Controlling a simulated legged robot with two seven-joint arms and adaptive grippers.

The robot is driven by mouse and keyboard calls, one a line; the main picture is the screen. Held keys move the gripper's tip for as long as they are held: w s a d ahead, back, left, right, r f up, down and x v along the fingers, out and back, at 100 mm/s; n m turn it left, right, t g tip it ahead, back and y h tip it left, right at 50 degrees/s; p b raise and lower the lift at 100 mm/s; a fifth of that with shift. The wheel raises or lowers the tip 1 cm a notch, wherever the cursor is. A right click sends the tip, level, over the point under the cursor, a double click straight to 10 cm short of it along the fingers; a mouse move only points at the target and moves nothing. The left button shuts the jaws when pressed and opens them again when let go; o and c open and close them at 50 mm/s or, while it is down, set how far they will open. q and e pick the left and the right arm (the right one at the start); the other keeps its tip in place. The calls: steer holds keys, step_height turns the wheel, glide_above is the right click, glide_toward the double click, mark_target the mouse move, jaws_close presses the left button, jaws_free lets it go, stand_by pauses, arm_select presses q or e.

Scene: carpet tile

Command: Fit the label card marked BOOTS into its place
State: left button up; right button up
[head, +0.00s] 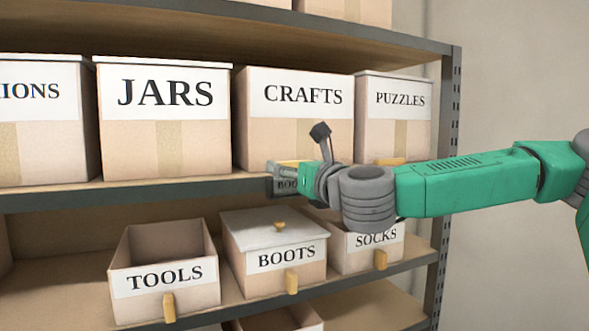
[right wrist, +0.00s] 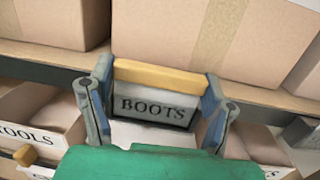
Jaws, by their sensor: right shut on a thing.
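The BOOTS label card (head: 288,184) is a grey plate with dark letters and a yellow bar along its top. It also shows upright in the right wrist view (right wrist: 152,109), with a dark border along its bottom and right side. My right gripper (head: 291,174) is shut on the card, with a finger at each end of the yellow bar in the right wrist view (right wrist: 158,77). The card is at the front edge of the middle shelf (head: 130,192), below the CRAFTS box. I cannot tell whether it touches the edge or sits in a holder. My left gripper is out of view.
Below the card stands the lidded BOOTS box (head: 285,257), between the open TOOLS box (head: 165,275) and the SOCKS box (head: 378,240). The JARS (head: 165,120), CRAFTS (head: 300,110) and PUZZLES (head: 400,105) boxes fill the shelf above. A slotted metal post (head: 446,150) stands at right.

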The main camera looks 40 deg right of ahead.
steer(key=shift+f, duration=0.25)
steer(key=o, duration=1)
steer(key=s, duration=0.5)
steer(key=s+a, duration=0.1)
steer(key=s, duration=0.1)
steer(key=shift+s+f, duration=0.15)
steer(key=shift+f, duration=0.25)
